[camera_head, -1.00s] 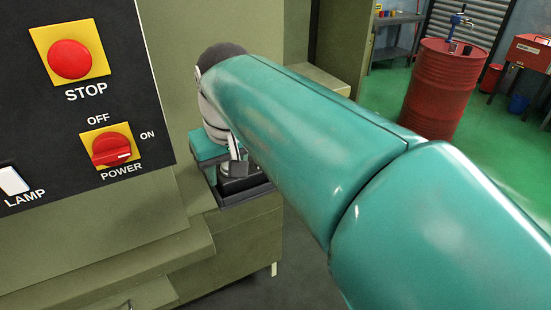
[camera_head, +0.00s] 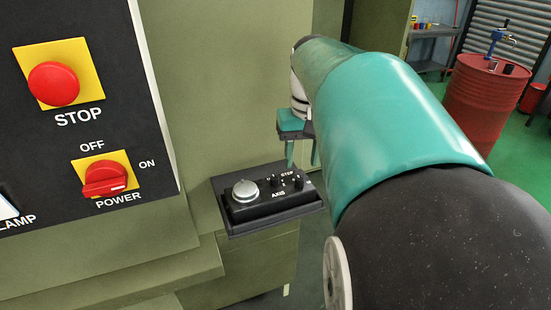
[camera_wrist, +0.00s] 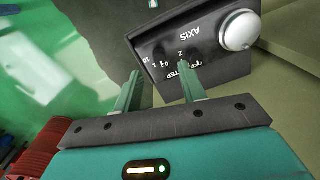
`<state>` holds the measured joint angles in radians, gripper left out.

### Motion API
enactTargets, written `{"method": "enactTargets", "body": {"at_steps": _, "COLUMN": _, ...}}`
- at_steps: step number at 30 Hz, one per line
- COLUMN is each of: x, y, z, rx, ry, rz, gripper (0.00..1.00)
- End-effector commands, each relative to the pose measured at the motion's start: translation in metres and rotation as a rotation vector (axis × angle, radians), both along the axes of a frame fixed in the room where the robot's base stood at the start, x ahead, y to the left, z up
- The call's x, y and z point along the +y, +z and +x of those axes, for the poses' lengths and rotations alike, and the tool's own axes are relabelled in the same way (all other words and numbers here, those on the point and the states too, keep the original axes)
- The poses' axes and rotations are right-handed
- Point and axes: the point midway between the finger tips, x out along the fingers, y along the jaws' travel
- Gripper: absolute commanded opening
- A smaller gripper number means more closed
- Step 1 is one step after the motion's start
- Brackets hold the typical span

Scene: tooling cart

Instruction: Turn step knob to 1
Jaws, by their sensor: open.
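The dark control box (camera_head: 235,222) on the side of the green machine carries a silver dial and two small black knobs. Of these, the right knob (camera_head: 297,181) appears to be the step knob; its pointer setting is too small to read. My gripper (camera_head: 302,155) is open and empty, with its fingers pointing down just behind and above the right end of the box. In the wrist view my gripper (camera_wrist: 160,78) has its fingers apart at the box edge, near the STEP lettering and its numbers. The knobs are dark and hard to make out there.
The silver dial (camera_head: 245,190) sits on the box's left end, with the other black knob (camera_head: 273,180) in the middle. A panel with a red STOP button (camera_head: 54,83) and red POWER knob (camera_head: 105,180) is left. A red barrel (camera_head: 482,103) stands back right.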

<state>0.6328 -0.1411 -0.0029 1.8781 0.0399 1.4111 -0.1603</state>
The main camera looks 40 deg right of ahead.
Motion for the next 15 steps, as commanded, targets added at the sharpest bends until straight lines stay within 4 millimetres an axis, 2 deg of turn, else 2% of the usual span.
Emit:
{"method": "enactTargets", "body": {"at_steps": 1, "x": 0.000, "y": -0.011, "z": 0.000, "rx": 0.003, "ry": -0.001, "rz": 0.003, "gripper": 0.41}}
{"method": "enactTargets", "body": {"at_steps": 6, "x": 0.000, "y": -0.038, "z": 0.001, "rx": 0.002, "ry": -0.001, "rz": 0.002, "gripper": 0.41}}
{"method": "enactTargets", "body": {"at_steps": 10, "x": -0.001, "y": -0.048, "z": 0.002, "rx": 0.001, "ry": -0.001, "rz": 0.000, "gripper": 0.41}}
{"method": "enactTargets", "body": {"at_steps": 15, "x": -0.003, "y": -0.051, "z": 0.003, "rx": -0.001, "ry": -0.001, "rz": 0.000, "gripper": 0.41}}
